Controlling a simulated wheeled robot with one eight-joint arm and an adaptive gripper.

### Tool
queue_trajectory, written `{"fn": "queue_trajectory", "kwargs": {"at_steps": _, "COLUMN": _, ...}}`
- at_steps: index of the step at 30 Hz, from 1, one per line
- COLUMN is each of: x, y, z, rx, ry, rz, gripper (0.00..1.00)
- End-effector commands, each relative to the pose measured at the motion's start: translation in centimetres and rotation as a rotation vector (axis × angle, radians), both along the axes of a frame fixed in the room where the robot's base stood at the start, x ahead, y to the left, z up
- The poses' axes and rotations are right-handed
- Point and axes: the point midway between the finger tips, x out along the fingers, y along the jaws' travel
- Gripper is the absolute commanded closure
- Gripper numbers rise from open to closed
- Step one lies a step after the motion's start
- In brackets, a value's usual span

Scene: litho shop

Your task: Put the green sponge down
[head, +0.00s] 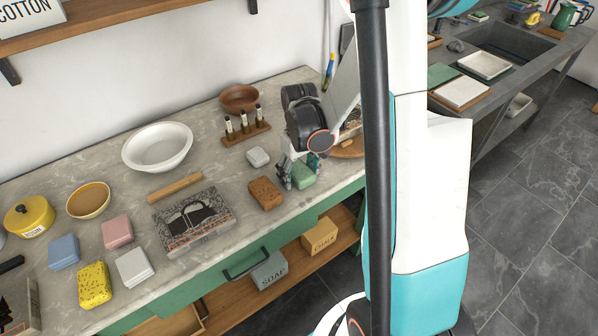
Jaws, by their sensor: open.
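A green sponge (303,177) sits on the grey stone counter (218,175) near its front edge, right of a brown sponge-like block. My gripper (293,177) is low over the counter at the green sponge, with its fingers pointing down. The fingers are open, and part of the sponge is hidden behind them. I cannot tell whether a finger touches the sponge.
A brown block (266,193) lies close to the left, and a pale grey block (258,157) behind it. A rack of small bottles (246,133), a wooden bowl (239,98) and a white basin (157,147) stand farther back. An illustrated stone slab (194,219) lies left.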

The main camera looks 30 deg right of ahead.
Motion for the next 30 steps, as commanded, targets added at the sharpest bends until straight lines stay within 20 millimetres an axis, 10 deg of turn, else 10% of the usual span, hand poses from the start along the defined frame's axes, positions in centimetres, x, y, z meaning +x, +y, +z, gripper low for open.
{"fn": "queue_trajectory", "kwargs": {"at_steps": 18, "x": 0.0, "y": 0.0, "z": 10.5, "rx": 0.000, "ry": 0.000, "rz": 0.000, "gripper": 0.29}}
{"fn": "queue_trajectory", "kwargs": {"at_steps": 30, "x": 0.0, "y": -0.1, "z": 12.6, "rx": 0.000, "ry": 0.000, "rz": 0.000, "gripper": 0.29}}
